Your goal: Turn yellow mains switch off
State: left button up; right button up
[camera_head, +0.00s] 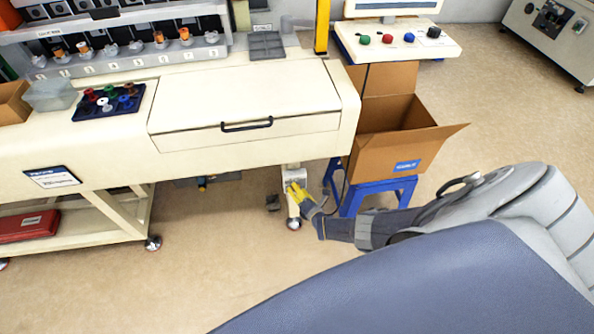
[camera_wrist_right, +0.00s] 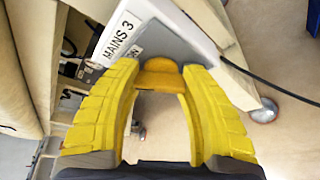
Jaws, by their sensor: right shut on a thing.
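The yellow mains switch (camera_wrist_right: 160,77) is on a grey-white box (camera_wrist_right: 170,28) labelled "MAINS 3", with part of an "ON" label beside the switch. In the head view the box (camera_head: 293,174) is on the machine's leg, below the bench's right front corner. My right gripper (camera_head: 298,193) has yellow fingers and reaches the box from the lower right. In the right wrist view its fingers are on both sides of the switch knob, shut on it. The fingers hide part of the knob in the head view. My left gripper is not in view.
A cardboard box (camera_head: 390,150) stands on a blue stool (camera_head: 372,192) just right of the switch. A black cable (camera_wrist_right: 262,78) runs from beside the mains box. The bench (camera_head: 250,152) overhangs the switch. The floor (camera_head: 215,260) in front is clear.

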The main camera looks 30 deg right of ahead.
jog(key=shift+d+r, duration=0.1)
jog(key=shift+d, duration=0.1)
jog(key=n+g+h, duration=0.1)
jog(key=n, duration=0.1)
jog(key=n+h, duration=0.1)
jog(key=shift+w+r+n+g, duration=0.1)
jog(key=shift+n+g, duration=0.3)
jog(key=n+h, duration=0.1)
jog(key=n, duration=0.1)
jog(key=shift+w+r+n+g, duration=0.1)
jog(key=shift+n+g, duration=0.2)
jog(key=shift+g, duration=0.1)
jog(key=shift+n+h, duration=0.5)
jog(key=shift+w+r, duration=0.1)
jog(key=o, duration=1.3)
jog(key=shift+a, duration=0.1)
jog(key=shift+s+a+f, duration=0.1)
jog(key=shift+s+f, duration=0.1)
jog(key=shift+s+a, duration=0.1)
